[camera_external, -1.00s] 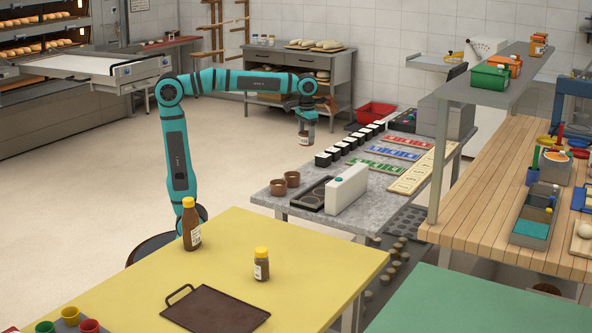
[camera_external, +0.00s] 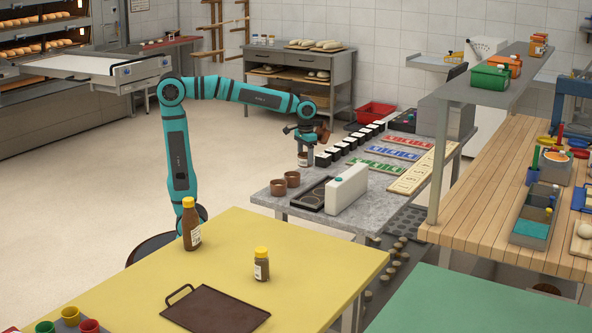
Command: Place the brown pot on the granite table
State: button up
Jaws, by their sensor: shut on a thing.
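My gripper (camera_external: 304,148) is shut on the brown pot (camera_external: 304,160), a small brown jar-like vessel with a pale label. The gripper hides its top. The pot is upright at the left edge of the granite table (camera_external: 368,205), beside the row of black-and-white blocks. I cannot tell whether its base touches the tabletop. Two plain brown cups, one at the front left (camera_external: 277,187) and one just behind it (camera_external: 292,179), stand on the table's near left part.
A dark tray (camera_external: 312,194) and a white box (camera_external: 347,189) stand on the granite table's near part. Black-and-white blocks (camera_external: 338,149) line its left side, with coloured panels (camera_external: 377,168) to the right. A yellow table (camera_external: 330,262) is in the foreground.

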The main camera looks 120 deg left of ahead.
aim_at(305, 167)
jog(key=shift+f, duration=2.6)
jog(key=shift+f, duration=0.15)
jog(key=o, duration=1.1)
notch_tip(305, 167, up, 12)
jog(key=shift+r, duration=0.15)
